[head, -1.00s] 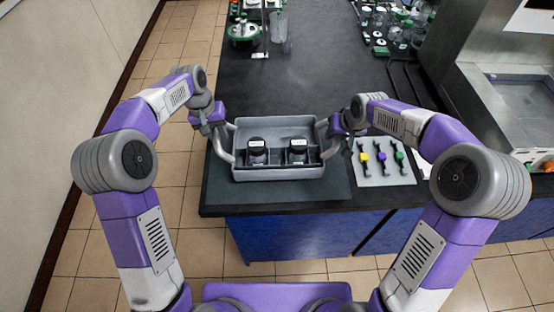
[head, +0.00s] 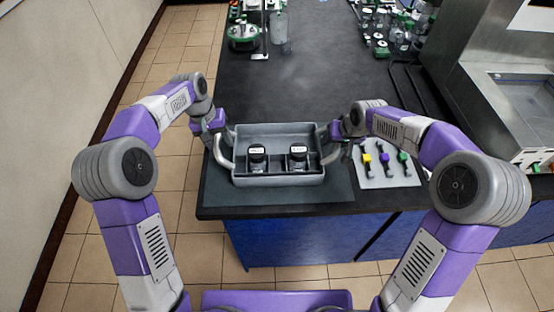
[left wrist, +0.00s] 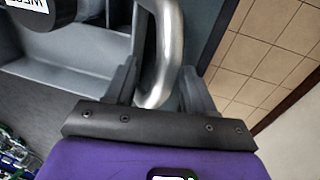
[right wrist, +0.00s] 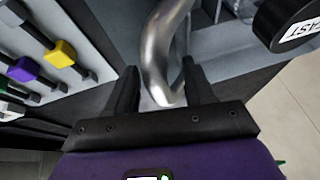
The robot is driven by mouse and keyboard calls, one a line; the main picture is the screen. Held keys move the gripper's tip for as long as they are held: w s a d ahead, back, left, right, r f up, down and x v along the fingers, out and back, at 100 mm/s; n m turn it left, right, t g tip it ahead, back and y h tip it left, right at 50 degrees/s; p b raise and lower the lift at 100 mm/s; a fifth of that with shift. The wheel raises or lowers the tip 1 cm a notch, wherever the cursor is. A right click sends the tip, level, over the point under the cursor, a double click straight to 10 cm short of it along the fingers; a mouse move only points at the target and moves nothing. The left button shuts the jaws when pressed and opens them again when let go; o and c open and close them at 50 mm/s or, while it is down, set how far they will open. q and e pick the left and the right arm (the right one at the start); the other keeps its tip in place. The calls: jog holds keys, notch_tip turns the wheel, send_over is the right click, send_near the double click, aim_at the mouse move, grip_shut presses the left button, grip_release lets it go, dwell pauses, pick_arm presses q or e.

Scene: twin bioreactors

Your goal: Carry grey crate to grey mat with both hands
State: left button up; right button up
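The grey crate (head: 279,181) sits level on the dark grey mat (head: 220,196) near the counter's front edge. It holds two dark jars with white labels, (head: 257,152) and (head: 298,152). My left gripper (head: 214,136) is at the crate's left handle (head: 223,152). In the left wrist view its fingers (left wrist: 160,88) stand open on either side of the metal handle (left wrist: 165,50), with gaps. My right gripper (head: 338,137) is at the right handle. In the right wrist view its fingers (right wrist: 160,88) also stand apart around the handle (right wrist: 158,60). The crate hides the mat's middle.
A light tray (head: 378,178) with yellow, purple and green-topped pieces lies close to the right of the mat. Glassware and equipment (head: 243,38) stand at the counter's far end. The dark counter (head: 290,85) behind the crate is clear.

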jog(key=shift+d, duration=0.1)
jog(key=shift+r, duration=0.15)
pick_arm(q)
notch_tip(320, 180, up, 12)
jog(key=a, duration=0.2)
pick_arm(e)
jog(key=v, duration=1.1)
jog(key=shift+s+r, duration=0.25)
jog(key=shift+r, duration=0.05)
pick_arm(q)
jog(key=shift+f, duration=0.1)
pick_arm(e)
jog(key=shift+d, duration=0.1)
pick_arm(q)
jog(key=shift+s, duration=0.15)
pick_arm(e)
jog(key=shift+f, duration=0.1)
